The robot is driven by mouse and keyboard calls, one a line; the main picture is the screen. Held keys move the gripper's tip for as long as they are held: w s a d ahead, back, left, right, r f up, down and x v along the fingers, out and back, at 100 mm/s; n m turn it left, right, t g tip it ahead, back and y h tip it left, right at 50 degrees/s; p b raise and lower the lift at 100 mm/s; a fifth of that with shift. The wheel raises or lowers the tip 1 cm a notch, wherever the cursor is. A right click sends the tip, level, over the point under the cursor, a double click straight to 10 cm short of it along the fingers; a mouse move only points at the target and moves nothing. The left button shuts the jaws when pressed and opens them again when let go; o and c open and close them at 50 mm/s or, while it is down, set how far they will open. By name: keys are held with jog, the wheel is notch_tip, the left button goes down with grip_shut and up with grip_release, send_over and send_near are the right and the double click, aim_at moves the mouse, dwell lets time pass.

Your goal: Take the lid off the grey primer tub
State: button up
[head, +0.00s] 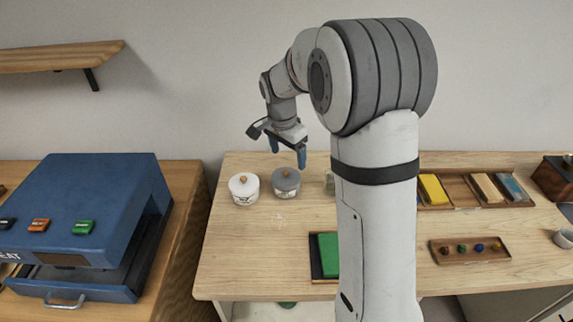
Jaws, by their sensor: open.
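The grey primer tub (284,190) stands upright on the wooden table, with its grey lid (286,175) on top and an orange-brown knob at the lid's centre. A white tub (243,194) with a similar knob stands just to its left. My gripper (287,155) points down above the grey tub, with its blue fingers apart and empty. The fingertips appear near the height of the lid's knob or a little above it; the exact gap cannot be told from this view.
A small glass jar (330,184) stands right of the grey tub, partly hidden by my arm. A blue press (87,219) stands on the left table.

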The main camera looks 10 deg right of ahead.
aim_at(286, 173)
jog(key=shift+w+f+m, duration=0.25)
jog(key=shift+w, duration=0.35)
jog(key=shift+w+f+m, duration=0.2)
jog(key=shift+w+m, duration=0.05)
jog(key=shift+w, duration=0.3)
jog(key=shift+w+f+p, duration=0.15)
jog(key=shift+f+p, duration=0.1)
jog(key=shift+p, duration=0.05)
notch_tip(286, 173, down, 8)
jog(key=shift+w+r+p, duration=0.15)
jog(key=shift+r+p, duration=0.05)
jog(key=shift+p, duration=0.95)
jog(key=shift+c, duration=0.3)
jog(key=shift+s, duration=0.2)
jog(key=c, duration=1.4)
jog(key=shift+f, duration=0.1)
grip_shut()
